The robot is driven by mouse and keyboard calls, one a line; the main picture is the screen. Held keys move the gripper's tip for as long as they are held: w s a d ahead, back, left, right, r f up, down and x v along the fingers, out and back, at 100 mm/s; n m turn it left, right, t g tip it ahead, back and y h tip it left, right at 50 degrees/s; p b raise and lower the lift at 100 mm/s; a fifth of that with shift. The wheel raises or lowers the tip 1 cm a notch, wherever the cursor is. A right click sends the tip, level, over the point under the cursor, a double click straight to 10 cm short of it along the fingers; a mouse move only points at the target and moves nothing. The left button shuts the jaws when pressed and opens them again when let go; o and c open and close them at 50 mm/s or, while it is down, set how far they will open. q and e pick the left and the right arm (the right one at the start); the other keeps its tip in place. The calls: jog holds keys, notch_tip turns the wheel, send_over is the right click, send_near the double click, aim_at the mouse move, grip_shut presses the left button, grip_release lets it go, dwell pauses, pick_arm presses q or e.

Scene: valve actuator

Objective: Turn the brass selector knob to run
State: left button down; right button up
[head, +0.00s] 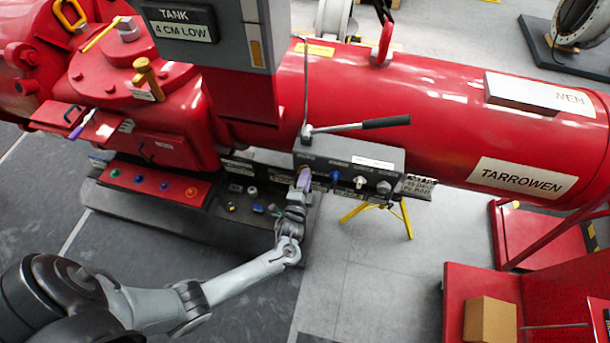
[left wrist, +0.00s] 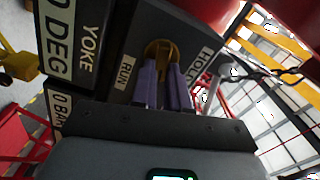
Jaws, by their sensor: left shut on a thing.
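The brass selector knob (left wrist: 160,48) is on a dark panel in the left wrist view, between a RUN label (left wrist: 126,72) on the left and a HOLD label (left wrist: 207,62) on the right. My left gripper (left wrist: 163,72) has its two purple fingers on either side of the knob and is shut on it. The fingers hide part of the knob, and I cannot tell which label it points at. In the head view my left gripper (head: 304,180) is at the left end of the grey control box (head: 345,155) and mostly covers the knob. My right gripper is not in view.
Blue and pale knobs (head: 360,181) sit to the right on the same box face. A lever with a black handle (head: 385,122) reaches over the box top. A red panel with coloured buttons (head: 150,182) lies left. Open floor (head: 370,270) is in front.

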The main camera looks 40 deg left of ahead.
pick_arm(q)
jog(key=shift+m+p, duration=0.35)
jog(key=shift+m, duration=0.75)
jog(key=shift+f, duration=0.1)
jog(key=c, duration=1.1)
grip_release()
jog(key=v, duration=1.1)
jog(key=shift+f, duration=0.1)
